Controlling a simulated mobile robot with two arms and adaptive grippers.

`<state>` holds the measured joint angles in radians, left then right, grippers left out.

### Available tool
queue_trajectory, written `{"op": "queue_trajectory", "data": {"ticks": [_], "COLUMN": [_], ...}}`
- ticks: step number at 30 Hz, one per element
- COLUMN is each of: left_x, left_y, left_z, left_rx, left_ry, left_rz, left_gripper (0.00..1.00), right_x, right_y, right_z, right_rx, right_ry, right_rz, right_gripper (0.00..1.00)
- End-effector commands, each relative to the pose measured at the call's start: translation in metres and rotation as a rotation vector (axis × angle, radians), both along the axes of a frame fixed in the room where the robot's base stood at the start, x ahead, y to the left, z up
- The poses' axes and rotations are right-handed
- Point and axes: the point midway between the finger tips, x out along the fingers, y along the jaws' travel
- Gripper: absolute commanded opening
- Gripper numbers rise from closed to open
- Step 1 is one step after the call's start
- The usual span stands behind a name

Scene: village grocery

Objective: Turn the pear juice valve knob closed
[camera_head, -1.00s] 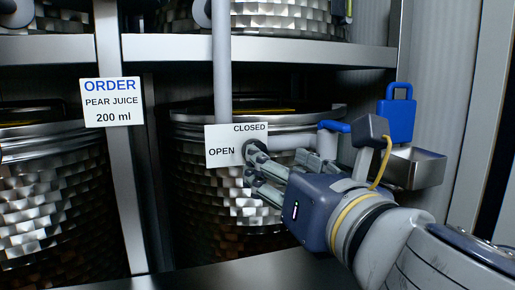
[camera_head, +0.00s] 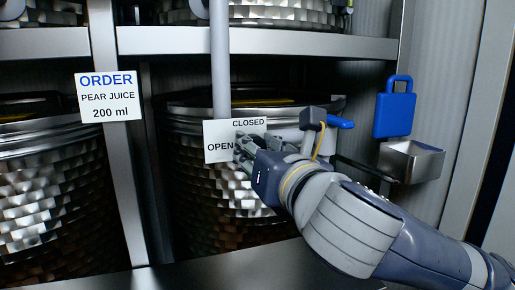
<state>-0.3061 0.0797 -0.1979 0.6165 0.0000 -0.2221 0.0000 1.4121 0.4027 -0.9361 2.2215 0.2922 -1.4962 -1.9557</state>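The valve sign (camera_head: 219,130), marked OPEN at left and CLOSED at top, is in front of a shiny dimpled metal tank (camera_head: 190,190). My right gripper (camera_head: 243,150) comes in from the right, with its fingers at the sign beside the word OPEN. The knob is hidden behind the fingers, so I cannot tell whether they grip it. A horizontal pipe with a blue lever (camera_head: 341,122) shows just behind my wrist. The order card (camera_head: 108,97) reads PEAR JUICE 200 ml. My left gripper is not in view.
A blue padlock-shaped piece (camera_head: 394,110) and a small metal tray (camera_head: 411,162) are on the right. A metal shelf edge (camera_head: 270,45) crosses above. Another tank (camera_head: 50,190) is at left.

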Motion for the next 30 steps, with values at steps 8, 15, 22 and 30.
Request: {"op": "queue_trajectory", "data": {"ticks": [8, 15, 22, 30], "left_x": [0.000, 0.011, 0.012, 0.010], "left_y": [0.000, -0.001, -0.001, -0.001], "left_z": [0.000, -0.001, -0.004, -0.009], "left_rx": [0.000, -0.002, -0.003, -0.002], "left_ry": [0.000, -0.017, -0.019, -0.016], "left_rz": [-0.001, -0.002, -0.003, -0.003], "left_gripper": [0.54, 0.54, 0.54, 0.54], "right_x": [0.000, 0.000, 0.000, 0.000], "right_y": [0.000, 0.000, 0.000, -0.001], "right_z": [0.001, 0.000, 0.000, -0.001], "right_rx": [0.006, 0.070, 0.226, 0.469], "right_ry": [0.001, 0.021, 0.071, 0.150], "right_rz": [0.001, 0.000, 0.000, -0.001], "right_gripper": [0.10, 0.10, 0.10, 0.10]}}
